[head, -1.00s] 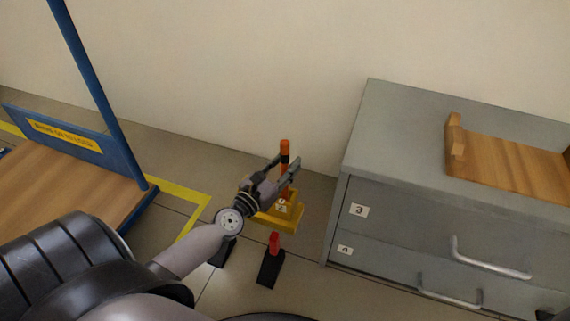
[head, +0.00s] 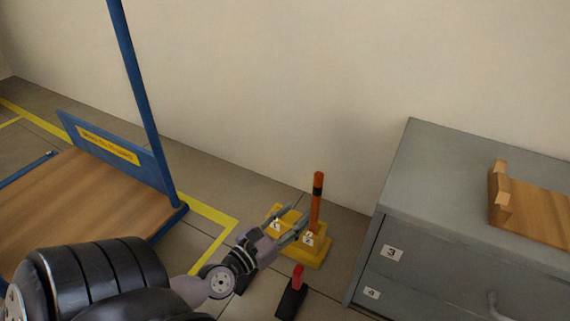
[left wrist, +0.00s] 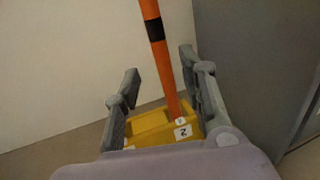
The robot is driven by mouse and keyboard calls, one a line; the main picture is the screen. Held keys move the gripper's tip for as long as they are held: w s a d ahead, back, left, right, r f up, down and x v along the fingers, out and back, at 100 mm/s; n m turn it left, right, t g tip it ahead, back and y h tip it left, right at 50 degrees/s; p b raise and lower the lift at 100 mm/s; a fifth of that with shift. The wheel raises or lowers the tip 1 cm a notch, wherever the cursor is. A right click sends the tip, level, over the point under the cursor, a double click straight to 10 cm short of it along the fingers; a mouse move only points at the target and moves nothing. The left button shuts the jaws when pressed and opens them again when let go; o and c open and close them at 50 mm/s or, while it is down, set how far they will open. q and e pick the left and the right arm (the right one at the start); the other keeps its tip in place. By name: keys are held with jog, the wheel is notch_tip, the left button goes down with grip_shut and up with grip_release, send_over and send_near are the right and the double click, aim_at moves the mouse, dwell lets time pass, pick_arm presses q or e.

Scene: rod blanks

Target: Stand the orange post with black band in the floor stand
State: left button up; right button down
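The orange post with black band (head: 316,207) stands upright in the yellow floor stand (head: 313,259), at the socket marked 2. Its lower end is down in the stand. My left gripper (head: 288,224) is open, just left of the post in the head view and clear of it. In the left wrist view the post (left wrist: 164,67) shows between the two spread fingers, beyond them, with the stand (left wrist: 150,128) behind and below. The stand's other part, marked 1, is partly covered by my gripper. My right gripper is not in view.
A grey drawer cabinet (head: 400,235) with a wooden tray (head: 540,207) on top stands close to the right. A blue-framed cart with a wooden deck (head: 85,190) is at the left. A red-and-black object (head: 292,298) sits on the floor before the stand.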

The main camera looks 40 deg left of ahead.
pick_arm(q)
jog(key=shift+s, duration=1.2)
